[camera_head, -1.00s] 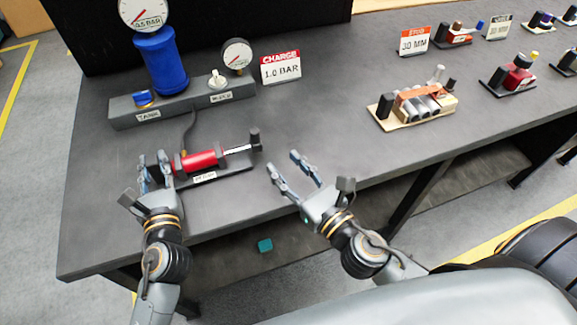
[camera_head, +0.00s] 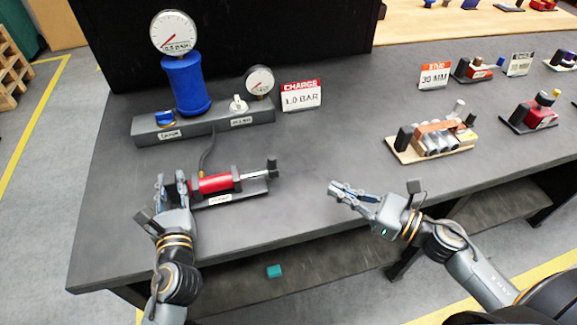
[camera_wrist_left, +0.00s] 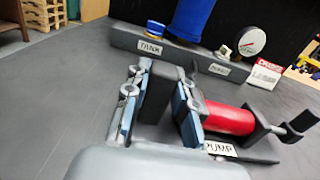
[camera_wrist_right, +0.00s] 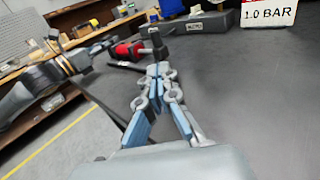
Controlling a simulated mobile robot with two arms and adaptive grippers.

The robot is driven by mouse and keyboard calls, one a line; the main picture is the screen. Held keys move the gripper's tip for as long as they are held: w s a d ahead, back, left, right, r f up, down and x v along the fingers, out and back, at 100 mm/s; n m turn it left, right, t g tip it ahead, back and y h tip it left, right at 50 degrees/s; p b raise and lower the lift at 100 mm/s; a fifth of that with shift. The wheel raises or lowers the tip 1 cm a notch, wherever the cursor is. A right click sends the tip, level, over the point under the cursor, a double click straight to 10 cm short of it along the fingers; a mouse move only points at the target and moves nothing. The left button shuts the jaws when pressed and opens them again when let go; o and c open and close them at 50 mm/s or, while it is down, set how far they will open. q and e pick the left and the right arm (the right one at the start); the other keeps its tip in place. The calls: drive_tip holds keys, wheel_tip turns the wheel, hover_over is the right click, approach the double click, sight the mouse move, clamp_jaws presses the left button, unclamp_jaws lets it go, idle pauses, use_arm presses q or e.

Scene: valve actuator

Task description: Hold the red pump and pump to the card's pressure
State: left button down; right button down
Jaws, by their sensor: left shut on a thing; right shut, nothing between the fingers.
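The red pump (camera_head: 215,184) lies on a black base on the bench, its rod and black handle (camera_head: 272,166) pointing right. It also shows in the left wrist view (camera_wrist_left: 230,118). My left gripper (camera_head: 170,184) is shut on the black block at the pump's left end, between its fingers in the left wrist view (camera_wrist_left: 160,90). My right gripper (camera_head: 340,190) is shut and empty, to the right of the handle and apart from it. The card (camera_head: 302,96) reads CHARGE 1.0 BAR. A large gauge (camera_head: 174,32) tops the blue tank (camera_head: 187,86); its reading is too blurred.
A grey manifold (camera_head: 195,128) carries the tank, a blue knob, a white knob and a smaller gauge (camera_head: 260,80). A hose runs to the pump. A wooden fixture (camera_head: 440,140) with grey cylinders stands right.

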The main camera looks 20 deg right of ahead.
sight(276, 163)
use_arm(q)
drive_tip(key=shift+r, duration=0.1)
use_arm(e)
drive_tip(key=shift+s+d+r+g+y, duration=0.2)
drive_tip(key=shift+s+d+g+y, duration=0.1)
drive_tip(key=shift+d+y, duration=0.15)
drive_tip(key=shift+n, duration=0.3)
drive_tip(key=x, duration=1.4)
drive_tip(key=shift+s, duration=0.1)
use_arm(q)
drive_tip(key=shift+d, duration=0.1)
use_arm(e)
drive_tip(key=a, duration=0.5)
drive_tip(key=shift+a, duration=0.4)
use_arm(q)
drive_tip(key=shift+d, duration=0.1)
use_arm(e)
drive_tip(key=shift+s, duration=0.1)
drive_tip(key=shift+s+d, duration=0.1)
drive_tip(key=shift+s, duration=0.05)
use_arm(q)
drive_tip(key=shift+a, duration=0.2)
use_arm(e)
drive_tip(key=v, duration=1.3)
drive_tip(key=shift+d, duration=0.45)
